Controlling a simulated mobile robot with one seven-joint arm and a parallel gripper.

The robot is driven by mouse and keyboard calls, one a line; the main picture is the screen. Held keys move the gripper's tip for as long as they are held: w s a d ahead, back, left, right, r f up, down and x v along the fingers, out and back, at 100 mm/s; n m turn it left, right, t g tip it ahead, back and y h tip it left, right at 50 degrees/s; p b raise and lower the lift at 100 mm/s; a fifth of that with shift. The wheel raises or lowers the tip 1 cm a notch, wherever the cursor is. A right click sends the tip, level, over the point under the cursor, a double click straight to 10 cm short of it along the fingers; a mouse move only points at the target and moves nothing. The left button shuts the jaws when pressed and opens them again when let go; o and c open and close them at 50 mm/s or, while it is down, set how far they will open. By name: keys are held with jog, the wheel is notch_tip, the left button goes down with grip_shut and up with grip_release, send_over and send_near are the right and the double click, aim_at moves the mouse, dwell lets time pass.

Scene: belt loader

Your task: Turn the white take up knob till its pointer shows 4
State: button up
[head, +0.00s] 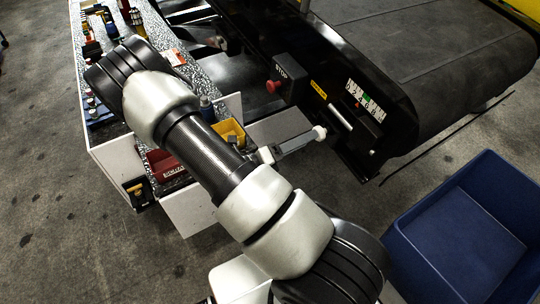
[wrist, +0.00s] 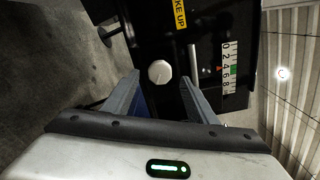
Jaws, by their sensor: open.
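The white take up knob (head: 319,132) sits at the low side of the black belt frame. In the wrist view the round knob (wrist: 160,72) lies ahead, between the two open fingers of my gripper (wrist: 159,80), with a gap on each side. In the head view my gripper (head: 308,139) reaches to the knob from the left; whether it touches cannot be told. The scale (wrist: 229,68) reads 0 to 8 and has a green band near its middle. A small red pointer (wrist: 219,69) stands around 4 to 6; its exact reading is unclear.
A black box with a red stop button (head: 273,86) stands left of the scale. A blue bin (head: 470,225) is on the floor at right. A bench with a red bin (head: 168,165) and a yellow bin (head: 230,131) is at left.

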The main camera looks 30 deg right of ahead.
jog(key=s+a+b, duration=0.1)
jog(key=a, duration=1.2)
jog(key=shift+a, duration=0.3)
jog(key=s+a+r+m+t+y, duration=0.2)
jog(key=s+r+m+y, duration=0.3)
jog(key=r+m+y, duration=0.4)
jog(key=s+a+r+m+t+y, duration=0.2)
jog(key=s+a+r+m+y, duration=0.2)
jog(key=r+m+y, duration=0.5)
jog(key=shift+s+r+m, duration=0.6)
jog(key=shift+r+m, duration=2)
jog(key=shift+m, duration=3.8)
jog(key=shift+a, duration=0.1)
